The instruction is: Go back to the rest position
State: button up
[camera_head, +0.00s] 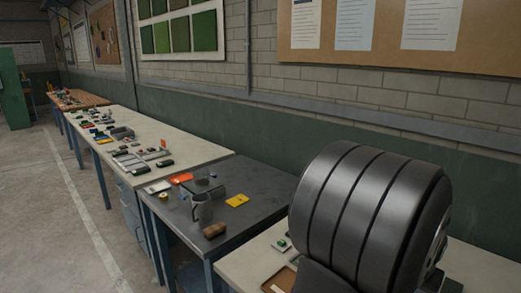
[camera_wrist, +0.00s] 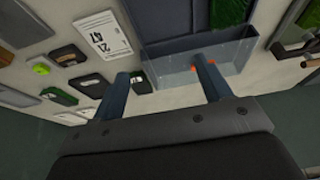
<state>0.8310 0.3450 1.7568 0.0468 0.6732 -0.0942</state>
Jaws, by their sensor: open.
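My gripper (camera_wrist: 163,68) shows in the wrist view with its two dark fingers spread well apart. I see nothing held between the fingers. Behind and between them is a grey, partly see-through tray (camera_wrist: 236,62) with small orange spots close to the fingertips. I cannot tell whether the fingers touch the tray. In the head view my gripper is not seen; a large black ribbed part of my own arm fills the right side.
The wrist view shows a white card (camera_wrist: 103,36) and black cases (camera_wrist: 69,54) on a pale bench. In the head view, a dark bench (camera_head: 262,188) holds a yellow item (camera_head: 237,200) and a brown block (camera_head: 214,230). A cluttered pale bench (camera_head: 190,147) lies beyond; the floor (camera_head: 60,220) at left is clear.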

jog(key=s+d+f, duration=0.1)
jog(key=s+d, duration=0.1)
jog(key=s, duration=0.5)
jog(key=shift+s+f, duration=0.15)
jog(key=shift+f, duration=0.1)
jog(key=shift+o, duration=0.2)
jog(key=o, duration=0.6)
jog(key=w+a+r+n+g, duration=0.1)
jog(key=w+a+r+n, duration=0.15)
jog(key=w+n, duration=0.4)
jog(key=w+a+r+n+h, duration=0.1)
jog(key=w+r+n, duration=0.35)
jog(key=w, duration=0.35)
jog(key=w+a+r+n+g, duration=0.1)
jog(key=w+a+r+n, duration=0.1)
jog(key=w+n, duration=0.45)
jog(key=x, duration=0.6)
jog(key=d+x, duration=0.1)
jog(key=x, duration=0.2)
jog(key=shift+w, duration=0.15)
